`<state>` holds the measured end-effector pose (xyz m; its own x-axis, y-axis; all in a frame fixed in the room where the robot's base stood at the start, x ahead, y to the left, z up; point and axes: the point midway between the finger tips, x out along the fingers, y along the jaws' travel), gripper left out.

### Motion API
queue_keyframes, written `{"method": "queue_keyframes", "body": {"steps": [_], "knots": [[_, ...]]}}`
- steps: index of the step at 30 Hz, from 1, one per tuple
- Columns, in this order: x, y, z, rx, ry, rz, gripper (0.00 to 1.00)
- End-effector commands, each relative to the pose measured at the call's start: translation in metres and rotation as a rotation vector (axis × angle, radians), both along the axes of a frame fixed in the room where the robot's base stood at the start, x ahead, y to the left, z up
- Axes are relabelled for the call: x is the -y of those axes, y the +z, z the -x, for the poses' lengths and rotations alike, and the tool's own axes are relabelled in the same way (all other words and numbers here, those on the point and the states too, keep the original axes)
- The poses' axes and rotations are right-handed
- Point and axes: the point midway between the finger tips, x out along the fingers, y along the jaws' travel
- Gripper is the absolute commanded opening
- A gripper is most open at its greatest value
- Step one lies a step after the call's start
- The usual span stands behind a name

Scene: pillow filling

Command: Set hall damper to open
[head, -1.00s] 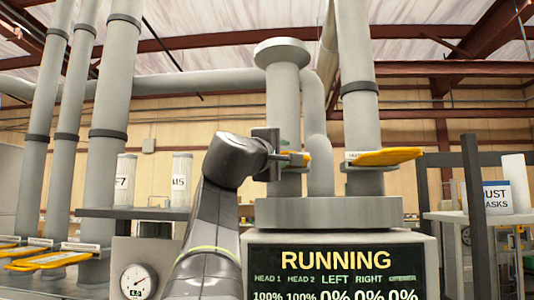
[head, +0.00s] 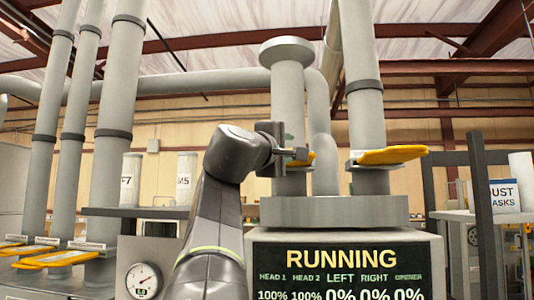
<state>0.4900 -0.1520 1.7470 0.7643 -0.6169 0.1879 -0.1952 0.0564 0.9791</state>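My gripper (head: 295,155) is raised in front of the tall flanged grey pipe (head: 288,90) in the middle of the head view. A yellow damper handle (head: 308,160) shows just behind and beside its fingertips, partly hidden by them. I cannot tell whether the fingers touch or grip it. Another yellow damper handle (head: 393,154) sticks out to the right on the pipe (head: 362,105) to the right. No readable label shows which handle is the hall damper.
A display reading RUNNING (head: 340,260) stands below the pipes, with a grey plinth (head: 335,211) above it. More yellow handles (head: 47,259) are at the lower left. A shelf with canisters (head: 132,180) and a gauge (head: 142,280) are left of my arm. A dark post (head: 480,200) stands right.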

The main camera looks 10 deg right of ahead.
Motion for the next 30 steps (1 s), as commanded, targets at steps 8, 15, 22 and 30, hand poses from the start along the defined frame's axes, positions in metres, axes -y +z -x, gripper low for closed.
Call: {"method": "queue_keyframes", "body": {"steps": [8,15,22,30], "knots": [[0.0,-0.002,-0.002,-0.005,-0.001,-0.002,0.32],[-0.001,-0.004,-0.001,-0.007,0.0,-0.001,0.32],[-0.018,-0.012,0.02,-0.005,0.003,-0.002,0.32],[-0.049,-0.02,0.057,-0.004,0.005,-0.002,0.32]]}}
